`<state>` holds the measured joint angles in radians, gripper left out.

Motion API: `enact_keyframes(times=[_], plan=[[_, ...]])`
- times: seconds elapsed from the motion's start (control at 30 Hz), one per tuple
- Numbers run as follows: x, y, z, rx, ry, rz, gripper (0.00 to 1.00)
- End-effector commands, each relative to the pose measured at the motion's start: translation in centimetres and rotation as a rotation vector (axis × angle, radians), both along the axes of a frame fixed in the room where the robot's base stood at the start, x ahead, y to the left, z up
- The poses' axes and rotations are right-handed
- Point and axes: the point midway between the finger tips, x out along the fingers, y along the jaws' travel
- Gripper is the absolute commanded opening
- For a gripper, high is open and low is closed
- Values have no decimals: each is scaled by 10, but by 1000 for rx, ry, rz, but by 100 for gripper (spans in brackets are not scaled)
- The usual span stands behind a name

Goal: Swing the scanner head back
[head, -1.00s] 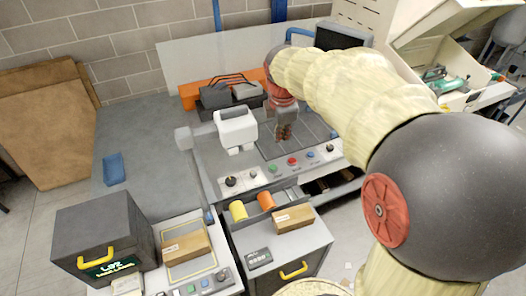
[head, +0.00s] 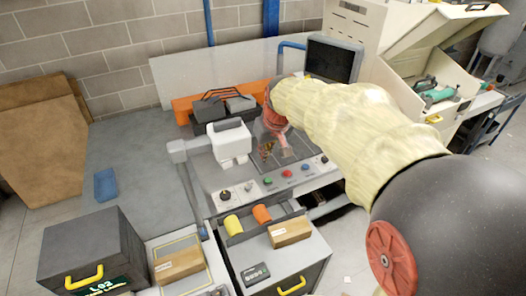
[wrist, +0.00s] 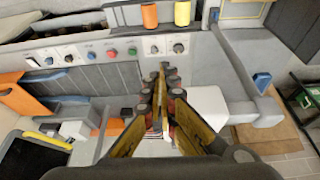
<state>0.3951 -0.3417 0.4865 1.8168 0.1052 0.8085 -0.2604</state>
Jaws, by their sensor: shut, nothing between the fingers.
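The scanner head (head: 231,142) is a white box at the end of a grey swing arm (head: 198,146), above the grey console bench. In the wrist view the white scanner head (wrist: 207,104) lies just right of my fingers, and its arm (wrist: 243,62) runs along the right side. My gripper (head: 266,152) is shut and empty, right of the scanner head in the head view. In the wrist view my gripper (wrist: 164,72) points toward the console's buttons. I cannot tell whether the fingers touch the scanner head; part of it is hidden behind them in the wrist view.
The console panel (head: 260,187) has knobs and coloured buttons. An orange rack (head: 182,110) with dark bins and a monitor (head: 334,60) stand behind. Yellow and orange rolls (head: 262,214) and a cardboard box (head: 290,232) are in front.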

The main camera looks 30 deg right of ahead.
Motion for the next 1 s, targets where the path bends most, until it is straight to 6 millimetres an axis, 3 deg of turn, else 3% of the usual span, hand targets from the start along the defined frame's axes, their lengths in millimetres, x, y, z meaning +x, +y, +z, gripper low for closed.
enact_keyframes(times=[0.4,0.7,1.0], plan=[[29,-5,-77,0,6,2,0],[63,-12,-73,-1,1,3,0],[68,-13,-74,-1,1,3,0]])
